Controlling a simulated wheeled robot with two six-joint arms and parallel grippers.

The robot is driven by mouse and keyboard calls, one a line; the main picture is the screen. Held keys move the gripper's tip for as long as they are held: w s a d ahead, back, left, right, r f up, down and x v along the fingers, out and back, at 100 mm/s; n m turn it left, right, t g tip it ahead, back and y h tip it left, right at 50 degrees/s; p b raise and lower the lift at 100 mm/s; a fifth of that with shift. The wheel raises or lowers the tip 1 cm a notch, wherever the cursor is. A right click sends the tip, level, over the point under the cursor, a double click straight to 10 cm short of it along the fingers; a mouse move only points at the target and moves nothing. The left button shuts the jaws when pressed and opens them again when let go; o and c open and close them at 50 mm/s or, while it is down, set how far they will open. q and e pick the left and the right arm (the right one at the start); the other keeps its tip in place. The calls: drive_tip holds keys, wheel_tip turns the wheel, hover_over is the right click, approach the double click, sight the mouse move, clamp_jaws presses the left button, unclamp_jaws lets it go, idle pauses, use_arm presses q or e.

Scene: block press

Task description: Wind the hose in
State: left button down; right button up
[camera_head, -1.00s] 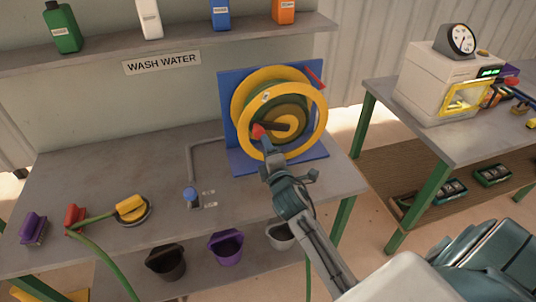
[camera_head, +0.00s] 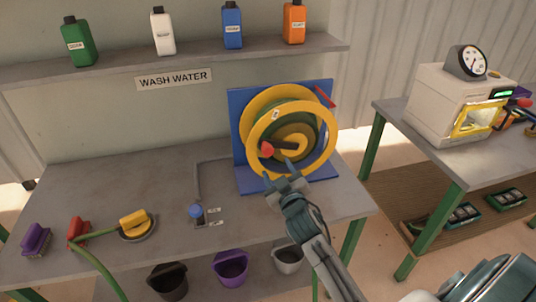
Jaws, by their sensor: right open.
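The yellow hose reel (camera_head: 247,137) stands on a blue frame (camera_head: 239,101) at the right end of the workbench. A red crank knob (camera_head: 267,148) shows on the reel's face, on its left side. The green hose (camera_head: 94,264) runs from a red nozzle piece (camera_head: 78,231) at the bench's left and hangs over the front edge. Some green shows wound inside the reel. My right gripper (camera_head: 279,176) is open and empty, just below the knob and apart from it. My left gripper is not in view.
A blue tap knob (camera_head: 196,211) with a pipe stands left of the reel. A yellow-topped brush (camera_head: 133,220) and a purple brush (camera_head: 36,238) lie on the left. Buckets (camera_head: 231,267) sit below. A machine with a gauge (camera_head: 458,99) stands on the right table.

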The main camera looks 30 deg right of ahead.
sight(269, 152)
drive_tip(key=w+m+p, duration=0.1)
drive_tip(key=w+m, duration=0.1)
drive_tip(key=w, duration=0.1)
drive_tip(key=w+d+m+p, duration=0.1)
drive_tip(key=w+m, duration=0.1)
drive_tip(key=w, duration=0.1)
drive_tip(key=w+d+m, duration=0.1)
drive_tip(key=w+m, duration=0.2)
drive_tip(key=shift+w+p, duration=0.25)
drive_tip(key=shift+p, duration=0.15)
drive_tip(key=shift+w+f, duration=0.1)
drive_tip(key=shift+w, duration=0.35)
clamp_jaws()
